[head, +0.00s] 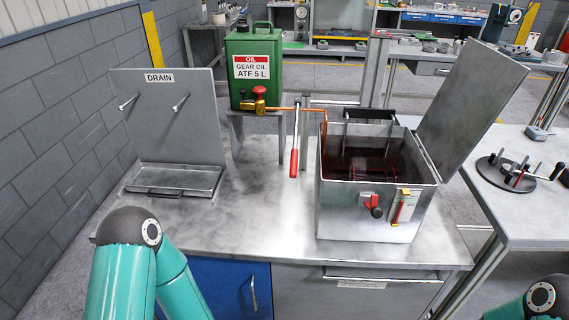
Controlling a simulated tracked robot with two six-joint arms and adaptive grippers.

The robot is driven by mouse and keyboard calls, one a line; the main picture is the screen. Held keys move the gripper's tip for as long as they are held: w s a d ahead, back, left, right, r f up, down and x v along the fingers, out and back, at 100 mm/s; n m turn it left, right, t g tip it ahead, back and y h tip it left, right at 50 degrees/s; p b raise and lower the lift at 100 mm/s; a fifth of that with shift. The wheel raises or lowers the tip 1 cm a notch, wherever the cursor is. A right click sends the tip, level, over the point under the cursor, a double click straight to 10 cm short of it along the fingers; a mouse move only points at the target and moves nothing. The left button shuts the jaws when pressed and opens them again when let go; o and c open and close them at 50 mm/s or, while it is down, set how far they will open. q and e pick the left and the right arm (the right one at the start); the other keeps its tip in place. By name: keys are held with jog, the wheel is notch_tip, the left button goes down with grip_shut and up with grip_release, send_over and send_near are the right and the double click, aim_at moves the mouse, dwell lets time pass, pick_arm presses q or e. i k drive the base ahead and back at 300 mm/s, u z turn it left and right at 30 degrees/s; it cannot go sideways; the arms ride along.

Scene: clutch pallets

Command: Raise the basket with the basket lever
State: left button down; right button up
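The basket lever (294,160) with a red grip hangs downward at the left of the steel oil tank (345,212). The tank's lid (462,105) stands open at the right. Inside the tank is dark red oil, with thin basket wires (358,170) faintly visible low in it; most of the basket is hidden. A black handle bar (370,114) shows at the tank's back rim. My two teal arms show only in part at the bottom left and bottom right corners. Neither gripper is in view.
A green gear oil can (255,65) stands on a raised stand behind the lever, with a red-knobbed brass valve (258,98) and copper pipe. A drain tray (175,180) with an upright panel (170,120) is at left. The bench top (250,215) between is clear.

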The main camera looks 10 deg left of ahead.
aim_at(294, 158)
jog(key=k, duration=1.3)
jog(key=u, duration=0.45)
jog(key=i, duration=1.75)
jog(key=z, duration=0.7)
